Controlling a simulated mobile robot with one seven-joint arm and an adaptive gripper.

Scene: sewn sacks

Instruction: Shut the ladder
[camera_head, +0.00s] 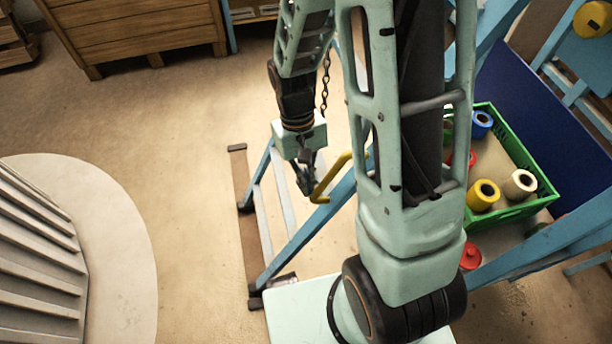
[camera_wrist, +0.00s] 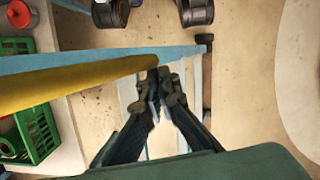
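The ladder is a blue frame (camera_head: 311,229) with pale crossbars, standing on the floor with its legs spread to a brown foot bar. A bent yellow bar (camera_head: 336,174) sticks out beside its blue rail. My gripper (camera_head: 308,188) is right at the lower end of this bar. In the wrist view, the yellow bar (camera_wrist: 80,83) runs in from the left along the blue rail (camera_wrist: 105,58) and ends at the fingertips (camera_wrist: 160,78). The fingers are drawn together with a thin gap. I cannot tell whether the bar's end is between them. My arm hides the ladder's middle.
A green crate (camera_head: 512,213) with coloured spools stands at the right, before a dark blue panel (camera_head: 530,120). A wooden cabinet (camera_head: 140,32) is at the back left. A round pale platform (camera_head: 120,250) is at the left. The floor between is clear.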

